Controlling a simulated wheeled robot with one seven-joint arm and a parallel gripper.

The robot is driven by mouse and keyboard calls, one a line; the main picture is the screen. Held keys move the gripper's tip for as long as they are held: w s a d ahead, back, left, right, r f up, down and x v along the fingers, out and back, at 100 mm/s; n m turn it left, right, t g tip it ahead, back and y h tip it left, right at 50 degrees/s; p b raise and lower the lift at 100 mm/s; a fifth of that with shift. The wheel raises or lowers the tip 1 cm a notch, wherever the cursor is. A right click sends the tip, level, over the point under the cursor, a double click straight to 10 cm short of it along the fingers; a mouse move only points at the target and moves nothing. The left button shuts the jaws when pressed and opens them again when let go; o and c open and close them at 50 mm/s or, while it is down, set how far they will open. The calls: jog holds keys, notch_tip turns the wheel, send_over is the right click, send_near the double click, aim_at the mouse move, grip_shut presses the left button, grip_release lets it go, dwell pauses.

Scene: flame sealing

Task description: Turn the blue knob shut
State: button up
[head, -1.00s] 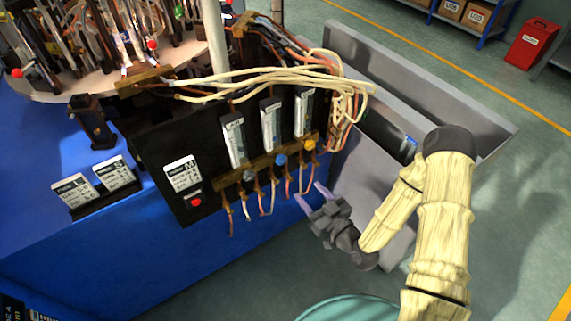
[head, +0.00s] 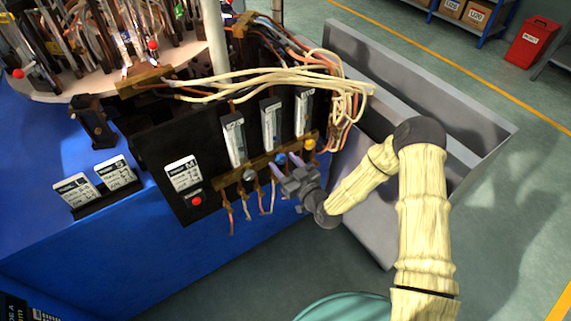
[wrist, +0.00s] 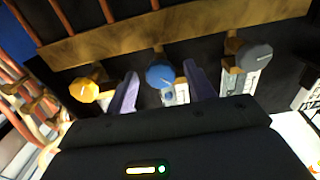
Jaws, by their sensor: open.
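The blue knob (head: 281,158) is the middle one of three knobs on a brass bar below the flow tubes of a black panel. In the wrist view the blue knob (wrist: 160,75) has a pale pointer line and shows between my two purple fingers. My gripper (head: 284,164) is open in front of the panel, its fingertips close to the blue knob. In the wrist view my gripper (wrist: 157,84) has one finger on each side of the knob, with visible gaps. I cannot tell whether the fingertips reach alongside it.
A yellow knob (wrist: 88,89) and a grey knob (wrist: 252,58) flank the blue one. Thin hoses hang below the brass bar (wrist: 150,32). Pale cables (head: 280,82) drape above. A grey metal bin (head: 440,90) stands right of the panel.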

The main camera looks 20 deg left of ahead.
jog(key=c, duration=1)
jog(key=shift+m, duration=0.5)
jog(key=m+b, duration=0.1)
jog(key=m, duration=0.1)
jog(key=shift+f+m, duration=0.1)
jog(key=shift+m, duration=0.3)
jog(key=shift+m+b, duration=0.45)
jog(key=shift+m, duration=2.05)
jog(key=o, duration=1)
